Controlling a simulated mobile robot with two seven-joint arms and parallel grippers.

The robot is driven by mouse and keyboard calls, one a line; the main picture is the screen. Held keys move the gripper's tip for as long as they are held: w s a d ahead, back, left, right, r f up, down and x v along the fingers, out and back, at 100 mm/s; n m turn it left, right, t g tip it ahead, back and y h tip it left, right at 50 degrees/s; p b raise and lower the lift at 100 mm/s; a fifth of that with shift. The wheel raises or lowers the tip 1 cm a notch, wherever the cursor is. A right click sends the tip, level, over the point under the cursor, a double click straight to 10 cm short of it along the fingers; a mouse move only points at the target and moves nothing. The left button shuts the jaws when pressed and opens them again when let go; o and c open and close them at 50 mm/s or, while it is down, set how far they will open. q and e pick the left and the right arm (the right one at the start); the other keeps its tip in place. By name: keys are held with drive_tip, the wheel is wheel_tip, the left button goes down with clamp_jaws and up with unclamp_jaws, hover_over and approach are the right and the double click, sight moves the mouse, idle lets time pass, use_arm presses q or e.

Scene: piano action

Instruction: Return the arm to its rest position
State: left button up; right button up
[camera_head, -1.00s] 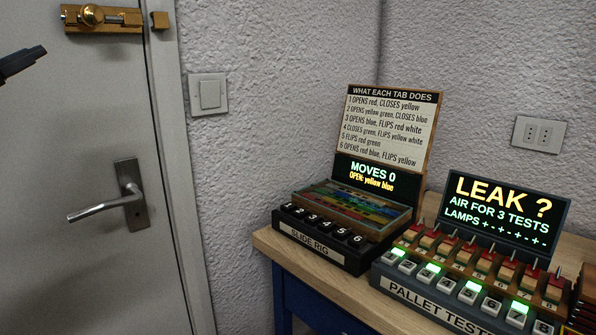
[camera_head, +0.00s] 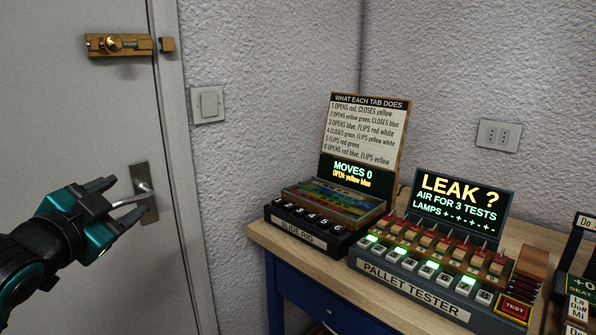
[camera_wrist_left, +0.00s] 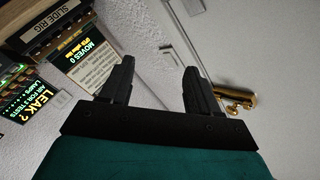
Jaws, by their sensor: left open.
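My left gripper (camera_head: 124,198) comes in from the left in the head view, in front of the grey door (camera_head: 70,130). Its two dark fingers are apart, with nothing seen between them. In the head view the fingers overlap part of the door's lever handle (camera_head: 143,190); I cannot tell whether they touch it. In the left wrist view the open fingers (camera_wrist_left: 158,85) point toward the wall and door, with empty space between them. My right gripper is in neither view.
A brass bolt (camera_head: 118,44) sits high on the door. A wooden table (camera_head: 335,262) at the right bears the slide rig (camera_head: 300,238) and the pallet tester (camera_head: 415,290). A light switch (camera_head: 208,104) and a socket (camera_head: 499,135) are on the wall. The space between door and table looks clear.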

use_arm(q)
drive_tip(key=s+d+f+n+g+p, duration=0.1)
drive_tip(key=d+f+n+g+p, duration=0.15)
drive_tip(key=f, duration=1.15)
drive_tip(key=s+d+f+n+g+p, duration=0.1)
drive_tip(key=s+d+f+n+g, duration=0.1)
drive_tip(key=s+d+f, duration=0.3)
drive_tip(key=s+d+f+n+g+h+p, duration=0.1)
drive_tip(key=s+d+f, duration=0.5)
drive_tip(key=s+f, duration=0.7)
wheel_tip(320, 180, down, 3)
drive_tip(key=shift+s+r+n+g+h+p, duration=0.15)
drive_tip(key=shift+n+g+h+p, duration=0.15)
drive_tip(key=shift+n+g, duration=0.2)
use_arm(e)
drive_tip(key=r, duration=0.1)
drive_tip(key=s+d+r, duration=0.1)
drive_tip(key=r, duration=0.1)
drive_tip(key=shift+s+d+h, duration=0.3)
use_arm(q)
drive_tip(key=shift+d, duration=0.1)
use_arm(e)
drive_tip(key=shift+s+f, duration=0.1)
